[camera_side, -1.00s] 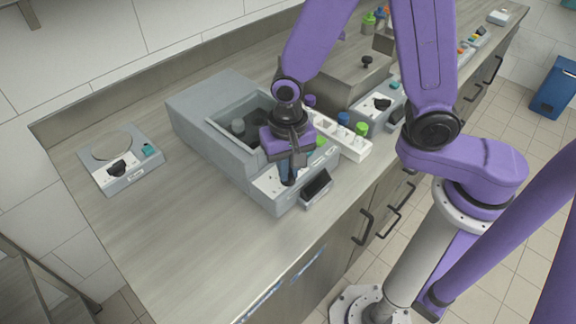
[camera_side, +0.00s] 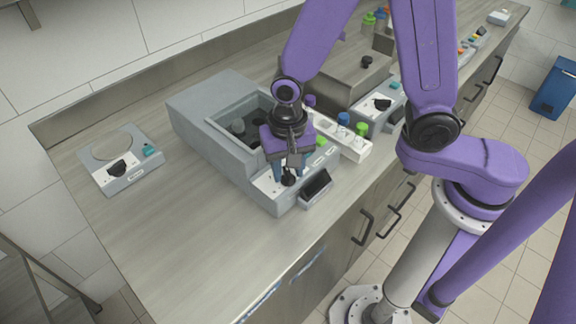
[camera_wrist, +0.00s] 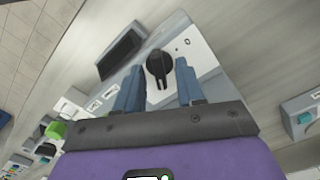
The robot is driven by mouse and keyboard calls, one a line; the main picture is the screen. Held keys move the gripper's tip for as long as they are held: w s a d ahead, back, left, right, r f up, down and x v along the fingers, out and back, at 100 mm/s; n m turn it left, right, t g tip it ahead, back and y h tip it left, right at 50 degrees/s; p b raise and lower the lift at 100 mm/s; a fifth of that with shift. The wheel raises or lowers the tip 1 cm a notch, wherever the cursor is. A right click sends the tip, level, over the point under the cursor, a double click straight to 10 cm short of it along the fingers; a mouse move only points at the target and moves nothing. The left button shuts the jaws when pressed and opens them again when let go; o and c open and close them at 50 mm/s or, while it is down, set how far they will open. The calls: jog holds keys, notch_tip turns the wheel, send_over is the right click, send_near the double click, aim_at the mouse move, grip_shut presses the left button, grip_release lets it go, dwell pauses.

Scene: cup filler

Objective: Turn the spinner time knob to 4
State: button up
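The spinner is a grey box (camera_side: 213,125) with an open well and a white front panel. Its black time knob (camera_side: 289,179) stands on that panel; the scale is too small to read. In the wrist view the knob (camera_wrist: 158,66) has a round body with a forked pointer toward the bottom of the picture. My gripper (camera_side: 288,172) is over the panel, pointing down at the knob. In the wrist view its two blue fingers (camera_wrist: 158,85) are spread, one on each side of the knob, with visible gaps. The gripper is open and holds nothing.
A dark tilted screen (camera_side: 315,188) sits right of the knob. A white rack (camera_side: 345,143) with coloured-cap tubes stands behind it. A grey device with a round plate and knob (camera_side: 122,168) is at the left. The counter between is clear.

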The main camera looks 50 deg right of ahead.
aim_at(288, 172)
notch_tip(288, 172, up, 17)
jog(key=shift+r, duration=0.2)
dwell(0.7)
jog(key=s+d+f+n, duration=0.3)
jog(key=s+d+n, duration=0.3)
jog(key=n, duration=0.3)
jog(key=s+d+f+n, duration=0.3)
jog(key=s+d+n, duration=0.4)
jog(key=s+n, duration=0.2)
jog(key=shift+s+n, duration=0.3)
dwell(1.8)
